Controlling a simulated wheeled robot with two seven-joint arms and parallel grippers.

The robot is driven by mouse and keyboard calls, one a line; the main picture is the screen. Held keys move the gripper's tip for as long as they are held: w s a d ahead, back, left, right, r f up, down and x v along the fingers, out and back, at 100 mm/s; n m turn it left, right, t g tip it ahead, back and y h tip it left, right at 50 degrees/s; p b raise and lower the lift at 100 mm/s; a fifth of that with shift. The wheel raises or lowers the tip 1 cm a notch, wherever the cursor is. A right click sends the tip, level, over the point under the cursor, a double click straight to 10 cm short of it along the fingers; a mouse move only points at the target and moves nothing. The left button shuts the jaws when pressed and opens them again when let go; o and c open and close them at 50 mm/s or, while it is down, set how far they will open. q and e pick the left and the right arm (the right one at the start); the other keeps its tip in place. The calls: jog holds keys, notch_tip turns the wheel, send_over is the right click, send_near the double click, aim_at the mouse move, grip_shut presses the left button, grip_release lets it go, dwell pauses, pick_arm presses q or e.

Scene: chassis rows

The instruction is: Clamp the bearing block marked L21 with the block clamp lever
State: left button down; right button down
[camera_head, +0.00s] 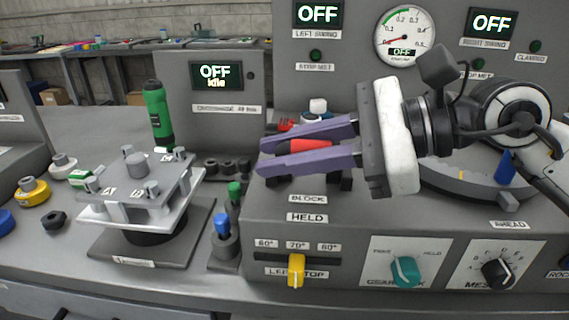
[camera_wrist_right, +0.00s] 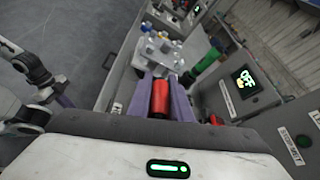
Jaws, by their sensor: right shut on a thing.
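My right gripper (camera_head: 308,149) has purple fingers closed around a red cylindrical handle above the plate labelled BLOCK (camera_head: 307,198) and HELD (camera_head: 307,217). The red handle (camera_head: 304,147) looks like the clamp lever's grip. It also shows between the fingers in the right wrist view (camera_wrist_right: 160,98). Dark supports show under the fingers; the lever's base is mostly hidden. I cannot read an L21 mark anywhere. An arm with a purple finger, apparently my left gripper (camera_wrist_right: 65,101), shows at the left of the right wrist view; its opening is unclear.
A silver plate fixture (camera_head: 135,213) stands at the left, with a green-handled tool (camera_head: 158,115) behind it. A yellow selector (camera_head: 296,270), a teal knob (camera_head: 405,271) and a black knob (camera_head: 496,272) line the front panel. OFF displays (camera_head: 319,14) stand behind.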

jog(key=shift+s+a+f, duration=0.15)
jog(key=shift+s+f, duration=0.3)
jog(key=shift+f, duration=0.1)
jog(key=c, duration=1.7)
grip_release()
jog(key=shift+c, duration=0.2)
jog(key=shift+o, duration=0.5)
jog(key=shift+w+r, duration=0.1)
jog(key=shift+r, duration=0.15)
jog(key=shift+d+r, duration=0.15)
jog(key=shift+d, duration=0.35)
jog(key=v, duration=0.9)
jog(key=shift+s+d, duration=0.15)
jog(key=shift+s, duration=0.1)
